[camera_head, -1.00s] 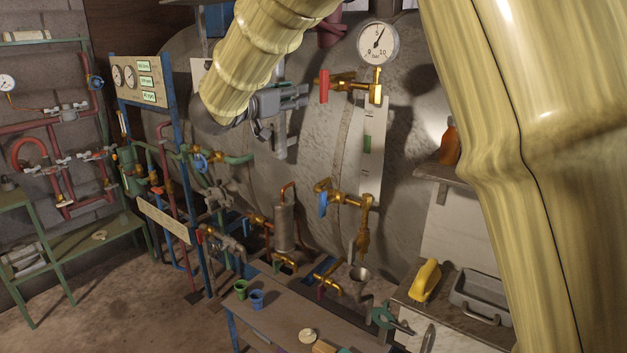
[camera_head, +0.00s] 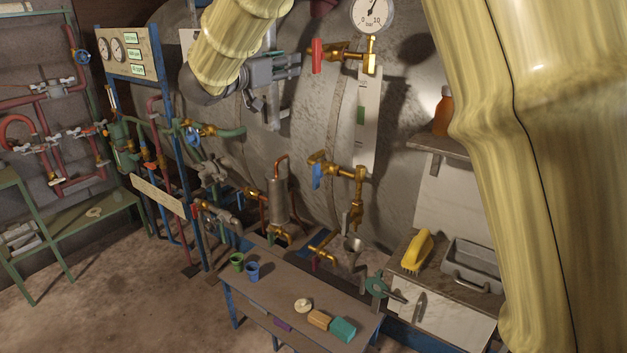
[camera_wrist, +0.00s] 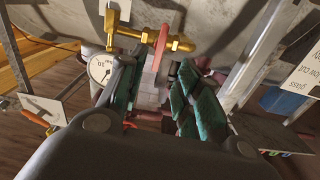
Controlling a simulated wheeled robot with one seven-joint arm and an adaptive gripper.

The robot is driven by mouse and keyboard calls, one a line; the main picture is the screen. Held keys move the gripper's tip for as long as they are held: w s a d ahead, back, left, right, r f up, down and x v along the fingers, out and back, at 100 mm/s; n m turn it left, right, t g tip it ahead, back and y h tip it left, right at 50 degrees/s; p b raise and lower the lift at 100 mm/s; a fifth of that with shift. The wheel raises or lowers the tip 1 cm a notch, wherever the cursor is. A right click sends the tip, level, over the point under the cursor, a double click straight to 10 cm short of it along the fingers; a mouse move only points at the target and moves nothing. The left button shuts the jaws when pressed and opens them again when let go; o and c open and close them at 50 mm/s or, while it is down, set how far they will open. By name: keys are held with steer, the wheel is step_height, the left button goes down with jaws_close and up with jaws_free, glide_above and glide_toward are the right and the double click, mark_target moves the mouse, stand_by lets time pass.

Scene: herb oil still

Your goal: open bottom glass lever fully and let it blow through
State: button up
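The sight glass plate (camera_head: 367,122) stands upright on the big grey tank, with a green strip on it. The bottom brass fitting has a blue lever (camera_head: 316,176) hanging downward. The top brass fitting has a red lever (camera_head: 316,57), also pointing down. My gripper (camera_head: 296,66) is just left of the red lever, well above the blue one. In the wrist view, my gripper (camera_wrist: 154,82) has its teal fingers apart, with a red lever (camera_wrist: 163,46) on a brass fitting beyond the gap. Contact cannot be told. No blowing steam or water shows.
A pressure gauge (camera_head: 372,14) sits above the top fitting. Below the blue lever are a funnel (camera_head: 353,244) and a small brass valve (camera_head: 322,257). A low bench (camera_head: 275,285) with cups and blocks stands in front. A shelf (camera_head: 440,144) with an orange bottle is at right.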

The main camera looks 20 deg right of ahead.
steer(key=shift+f, duration=0.1)
steer(key=m+b, duration=1.6)
steer(key=m, duration=1.9)
glide_toward(314, 182)
steer(key=p+x, duration=0.2)
steer(key=x, duration=0.7)
steer(key=shift+w+d, duration=0.2)
steer(key=shift+d, duration=0.05)
jaws_close()
